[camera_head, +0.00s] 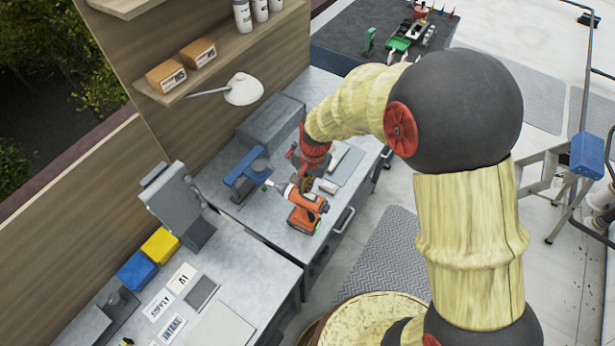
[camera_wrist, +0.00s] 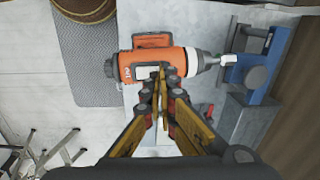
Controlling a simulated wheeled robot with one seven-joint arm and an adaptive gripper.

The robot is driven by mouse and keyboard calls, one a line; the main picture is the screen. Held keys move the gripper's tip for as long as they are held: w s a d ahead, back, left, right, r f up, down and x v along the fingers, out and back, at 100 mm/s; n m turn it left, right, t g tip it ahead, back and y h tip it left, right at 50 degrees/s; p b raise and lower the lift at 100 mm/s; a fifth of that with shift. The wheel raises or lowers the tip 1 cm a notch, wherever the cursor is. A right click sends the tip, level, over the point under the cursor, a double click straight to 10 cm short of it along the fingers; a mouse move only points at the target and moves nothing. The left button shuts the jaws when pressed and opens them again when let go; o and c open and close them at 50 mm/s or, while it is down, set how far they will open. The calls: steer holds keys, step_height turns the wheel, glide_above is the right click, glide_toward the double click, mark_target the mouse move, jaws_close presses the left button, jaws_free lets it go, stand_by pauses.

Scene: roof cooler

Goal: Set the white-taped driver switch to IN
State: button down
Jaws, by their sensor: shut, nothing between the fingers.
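The orange and grey driver (camera_head: 306,203) lies on the grey workbench, close to the blue vise (camera_head: 244,178). In the wrist view the driver (camera_wrist: 128,64) lies across the picture, its chuck pointing right toward the blue vise (camera_wrist: 265,75). Small white lettering shows on its orange body, too small to read surely. A white patch (camera_wrist: 147,72), which looks like the tape, sits on its side next to my fingertips. My gripper (camera_wrist: 168,82) is shut and empty, its tips at the driver's body; I cannot tell if they touch. The tips partly hide the switch area, so its setting is unclear.
A grey box (camera_head: 270,120) stands behind the vise, and a lamp (camera_head: 244,90) hangs above. A board (camera_head: 345,163) lies right of the driver. The nearer bench holds labelled cards (camera_head: 182,278), with blue and yellow bins (camera_head: 160,246). A patterned mat (camera_head: 385,255) covers the floor.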

steer(key=shift+a+f, duration=0.1)
steer(key=shift+f, duration=0.5)
steer(key=shift+w+a+f+b, duration=0.1)
steer(key=shift+a+f+b, duration=0.05)
steer(key=shift+f+b, duration=0.35)
steer(key=shift+r, duration=0.1)
steer(key=shift+d+p, duration=0.2)
steer(key=shift+p, duration=0.1)
steer(key=shift+s+d+r, duration=0.3)
steer(key=shift+s+d, duration=0.05)
steer(key=shift+d, duration=0.1)
